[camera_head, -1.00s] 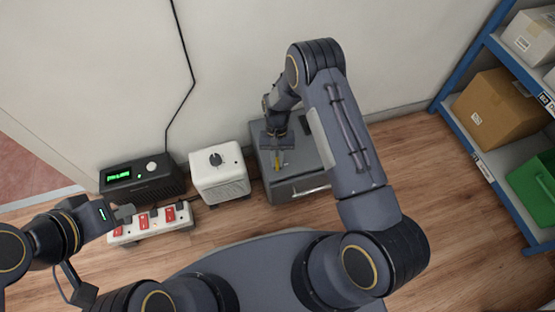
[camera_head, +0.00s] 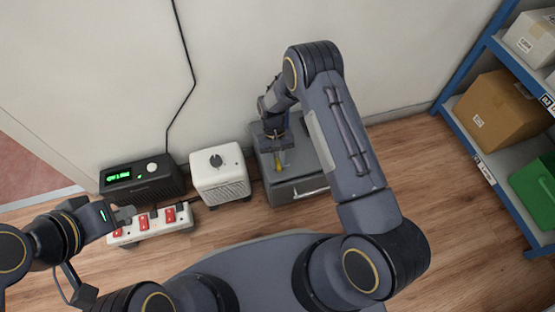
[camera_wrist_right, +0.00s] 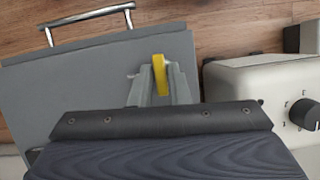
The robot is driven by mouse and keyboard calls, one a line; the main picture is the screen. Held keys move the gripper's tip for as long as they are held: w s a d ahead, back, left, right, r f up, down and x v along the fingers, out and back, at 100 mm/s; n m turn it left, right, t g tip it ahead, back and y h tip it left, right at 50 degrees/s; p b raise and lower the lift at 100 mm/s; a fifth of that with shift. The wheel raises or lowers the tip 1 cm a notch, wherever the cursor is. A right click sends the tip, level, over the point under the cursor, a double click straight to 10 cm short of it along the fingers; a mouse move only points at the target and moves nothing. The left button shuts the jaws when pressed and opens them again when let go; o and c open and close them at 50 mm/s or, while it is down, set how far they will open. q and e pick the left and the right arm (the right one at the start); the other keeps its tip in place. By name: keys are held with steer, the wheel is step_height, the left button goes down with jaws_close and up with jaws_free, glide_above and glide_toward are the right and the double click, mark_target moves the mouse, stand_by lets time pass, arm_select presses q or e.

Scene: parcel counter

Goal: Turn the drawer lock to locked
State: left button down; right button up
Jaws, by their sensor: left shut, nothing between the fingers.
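The grey drawer unit (camera_head: 297,193) stands on the floor by the wall. Its yellow lock piece (camera_head: 282,161) is on top and also shows in the right wrist view (camera_wrist_right: 160,75). My right gripper (camera_head: 281,166) points down over the unit, with one finger on each side of the yellow piece; in the right wrist view its fingers (camera_wrist_right: 162,85) lie close beside it. I cannot tell whether they press on it. Lock markings are not readable. My left gripper (camera_head: 125,215) is shut and empty, near the left end of the power strip.
A white box with a dark knob (camera_head: 219,177) stands just left of the drawer unit. A black device with a green display (camera_head: 140,180) and a power strip with red switches (camera_head: 150,227) are further left. A blue shelf (camera_head: 483,160) with boxes stands right. Floor between is clear.

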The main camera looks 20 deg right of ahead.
steer(key=o, duration=0.3)
steer(key=shift+r, duration=0.1)
steer(key=p+v, duration=0.2)
steer(key=v, duration=0.5)
steer(key=shift+w+r, duration=0.2)
steer(key=shift+r, duration=0.1)
